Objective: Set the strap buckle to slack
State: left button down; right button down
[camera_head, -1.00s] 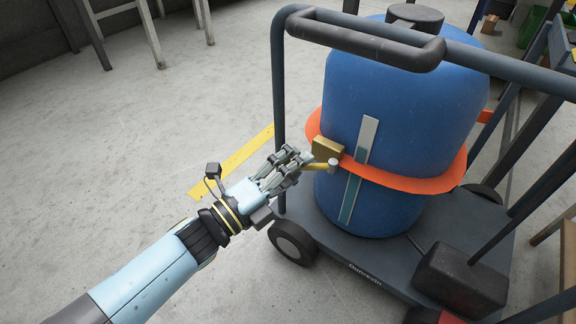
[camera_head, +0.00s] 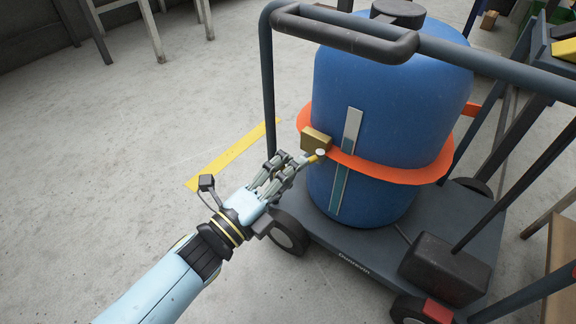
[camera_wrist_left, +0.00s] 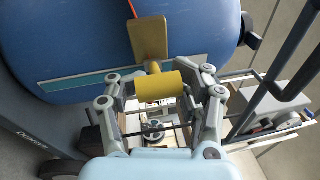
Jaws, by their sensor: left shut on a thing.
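The strap buckle is a gold block (camera_head: 316,139) on an orange strap (camera_head: 385,172) around a blue drum (camera_head: 390,95). A yellow lever with a pale round end (camera_head: 320,154) shows just below the block. My left gripper (camera_head: 294,164) is at the lever, to the lower left of the block. In the left wrist view, the yellow cylindrical grip (camera_wrist_left: 158,87) lies between the fingers, below the gold plate (camera_wrist_left: 150,38). The left gripper is shut on this grip; the fingers hide part of the lever in the head view. My right gripper is not in view.
The drum stands on a dark cart (camera_head: 360,255) with a tubular frame and a padded handle (camera_head: 345,32) above. A dark block (camera_head: 445,268) sits on the cart's deck. A yellow floor stripe (camera_head: 230,155) lies left of the cart.

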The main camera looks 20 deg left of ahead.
pick_arm(q)
jog(key=shift+s+f, duration=0.3)
jog(key=c, duration=0.8)
grip_release()
jog(key=shift+r, duration=0.1)
jog(key=shift+o, duration=1)
jog(key=shift+w+r, duration=0.1)
jog(key=v, duration=1.2)
